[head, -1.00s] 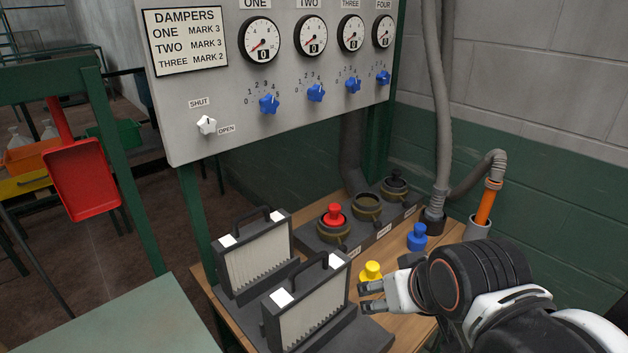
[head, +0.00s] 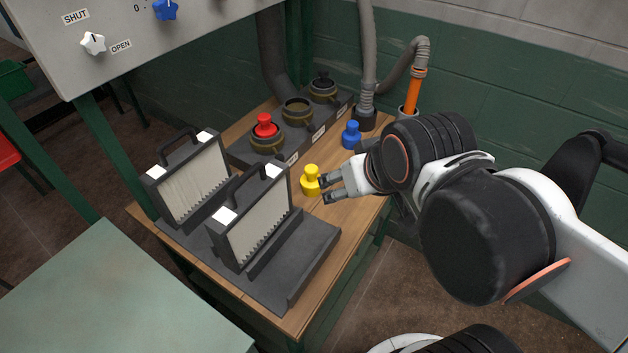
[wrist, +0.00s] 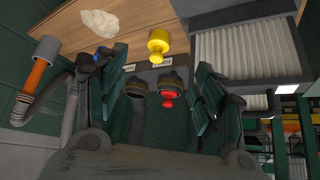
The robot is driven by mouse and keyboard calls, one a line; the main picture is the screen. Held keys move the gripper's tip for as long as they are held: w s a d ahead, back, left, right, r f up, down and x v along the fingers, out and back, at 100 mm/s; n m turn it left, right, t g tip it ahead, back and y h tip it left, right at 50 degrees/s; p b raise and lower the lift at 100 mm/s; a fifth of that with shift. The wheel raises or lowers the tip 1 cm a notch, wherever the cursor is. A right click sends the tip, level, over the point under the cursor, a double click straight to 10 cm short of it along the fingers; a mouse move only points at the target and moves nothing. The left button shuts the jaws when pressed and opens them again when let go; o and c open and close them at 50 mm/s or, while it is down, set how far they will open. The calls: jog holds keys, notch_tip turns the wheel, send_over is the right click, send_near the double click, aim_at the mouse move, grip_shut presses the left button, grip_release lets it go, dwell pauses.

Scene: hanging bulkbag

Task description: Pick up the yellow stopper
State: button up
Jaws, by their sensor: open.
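The yellow stopper (head: 311,181) stands upright on the wooden table, between the front filter panel and my gripper. My gripper (head: 323,191) is open and empty, its fingertips close to the right of the stopper in the head view. Whether they touch it cannot be told. In the wrist view the yellow stopper (wrist: 158,45) shows beyond and between the two open fingers (wrist: 161,88), apart from both.
A red stopper (head: 265,126) sits in the nearest port of a dark block at the back. A blue stopper (head: 351,135) stands behind my gripper. Two filter panels (head: 250,219) with handles stand to the left. An orange tube (head: 413,92) rises from a holder at the back right.

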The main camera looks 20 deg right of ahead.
jog(key=shift+o, duration=0.3)
jog(key=shift+w+r, duration=0.1)
jog(key=shift+w, duration=0.2)
jog(key=m+g+p, duration=0.1)
jog(key=g+p, duration=0.2)
jog(key=p, duration=0.3)
send_over(311, 178)
jog(key=s, duration=0.1)
jog(key=shift+h, duration=0.3)
notch_tip(311, 178, down, 12)
jog(key=shift+r, duration=0.1)
jog(key=shift+b+x, duration=0.8)
jog(key=shift+x, duration=0.6)
jog(key=b+x, duration=0.1)
jog(key=x, duration=0.2)
jog(key=b+x, duration=0.1)
jog(key=x, duration=0.1)
jog(key=shift+s+b, duration=0.3)
jog(key=shift+s, duration=0.05)
jog(key=c, duration=1.2)
